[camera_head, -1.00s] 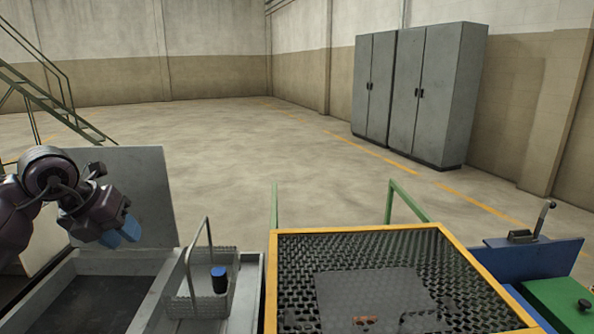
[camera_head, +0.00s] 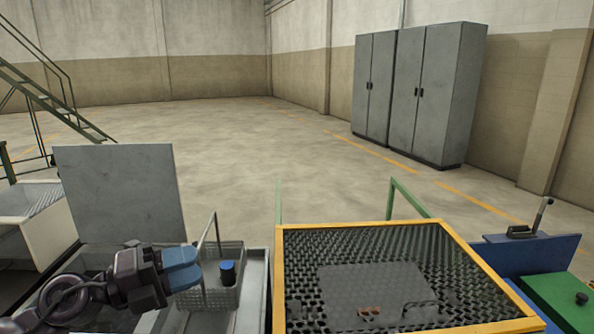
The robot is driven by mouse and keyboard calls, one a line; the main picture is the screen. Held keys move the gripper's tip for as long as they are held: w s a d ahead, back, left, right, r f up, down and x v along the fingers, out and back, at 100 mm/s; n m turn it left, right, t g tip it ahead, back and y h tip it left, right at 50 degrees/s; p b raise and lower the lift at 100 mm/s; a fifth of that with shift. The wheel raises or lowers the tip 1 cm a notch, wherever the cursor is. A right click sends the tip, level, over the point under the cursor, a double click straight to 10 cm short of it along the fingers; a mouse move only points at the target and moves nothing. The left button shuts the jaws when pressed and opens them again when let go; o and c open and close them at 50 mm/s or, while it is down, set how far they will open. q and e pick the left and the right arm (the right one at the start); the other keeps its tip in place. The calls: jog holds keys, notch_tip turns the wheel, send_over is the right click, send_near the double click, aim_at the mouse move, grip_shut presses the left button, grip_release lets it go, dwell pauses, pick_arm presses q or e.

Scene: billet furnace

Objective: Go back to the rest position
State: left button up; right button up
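My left gripper (camera_head: 183,267) comes in from the lower left, over the grey open-lidded bin. Its two blue fingertips point right, toward the wire basket (camera_head: 221,280). The fingers look close together, but I cannot tell whether they are fully shut, and nothing shows between them. The basket has a tall handle and holds a dark cylinder with a blue top (camera_head: 227,272). The fingertips appear just left of the basket; whether they touch it I cannot tell. My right gripper is not in view.
A yellow-framed mesh guard (camera_head: 400,239) fills the lower middle. A grey raised lid (camera_head: 121,195) stands at left. A lever (camera_head: 541,214) on a blue panel and a green box (camera_head: 562,300) are at right. Grey cabinets (camera_head: 437,95) stand far back, beyond open floor.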

pick_arm(q)
jog(key=s+a+f+n+t+y, duration=0.35)
jog(key=a+f+n+y, duration=0.35)
jog(key=n+y, duration=0.5)
jog(key=s+a+f+n+t+y, duration=0.3)
jog(key=a+f+n+t+y, duration=0.4)
jog(key=n, duration=0.9)
jog(key=s+d+f+n+g+h, duration=0.1)
jog(key=s+d+f+n+g, duration=0.1)
jog(key=s+f+g, duration=0.75)
jog(key=s+d+f+n+g, duration=0.2)
jog(key=s+f+g, duration=0.35)
jog(key=s, duration=0.75)
jog(key=w+f+t+h, duration=0.1)
jog(key=w+f+t, duration=0.6)
jog(key=f, duration=0.2)
jog(key=shift+w, duration=0.4)
